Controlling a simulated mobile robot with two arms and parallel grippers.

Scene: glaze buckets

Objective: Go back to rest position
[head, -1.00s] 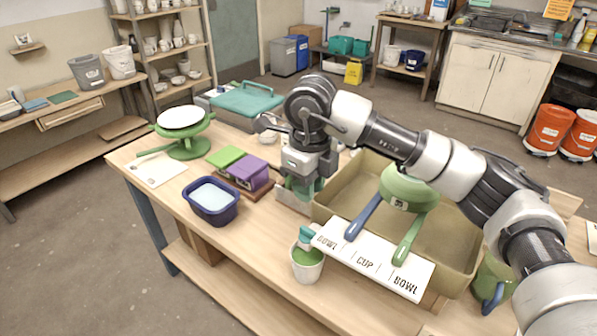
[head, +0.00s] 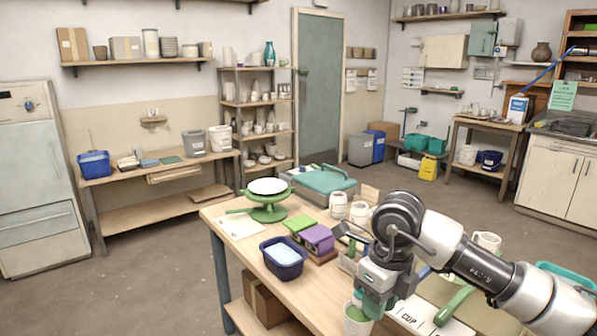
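My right gripper (head: 369,303) hangs fingers down over the near part of the wooden worktable (head: 235,275). It overlaps a white and green cup (head: 356,322) in the head view, and I cannot tell whether they touch. The fingertips are too hidden to show whether they are open or shut. My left gripper is out of view. A white board lettered "CUP" (head: 408,317) lies partly behind my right arm, with a green handle (head: 455,305) across it.
On the worktable stand a green turntable (head: 268,211), a blue tub of pale liquid (head: 283,262), a purple box (head: 318,238) and a teal-lidded case (head: 322,180). White cups stand behind my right arm. Open floor lies left of the table.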

